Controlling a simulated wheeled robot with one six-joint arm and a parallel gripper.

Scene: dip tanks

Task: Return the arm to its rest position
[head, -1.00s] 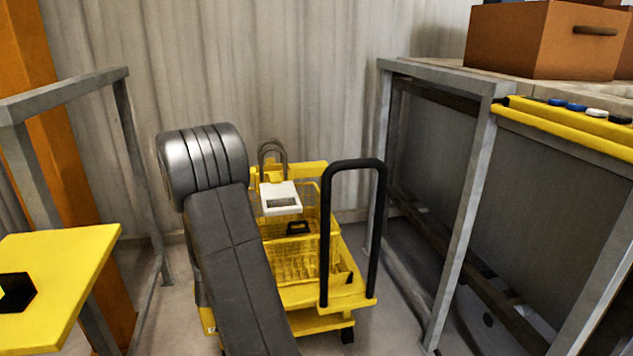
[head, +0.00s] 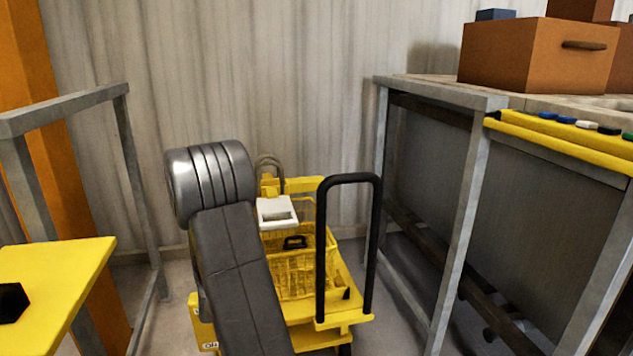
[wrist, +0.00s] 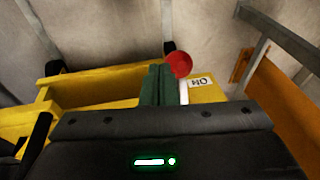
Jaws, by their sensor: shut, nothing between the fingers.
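My arm rises from the bottom of the head view as a dark grey link (head: 240,275) with a ribbed silver joint (head: 208,182) at its top. It stands in front of the yellow cart (head: 340,310) and hides part of its left side. My gripper is hidden in the head view. In the wrist view, the dark gripper body with a green light fills the bottom. My gripper (wrist: 158,68) shows as two dark green fingers side by side, shut and empty. Beyond them are a red disc (wrist: 180,65) and a yellow surface with an upside-down label (wrist: 200,83).
The cart carries a yellow wire basket (head: 300,275), a white piece (head: 276,212) and a black handle (head: 350,178). A grey-framed bench (head: 468,200) with brown boxes (head: 525,58) stands right. A grey frame (head: 130,190) and yellow panel (head: 55,285) stand left. Curtains close the back.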

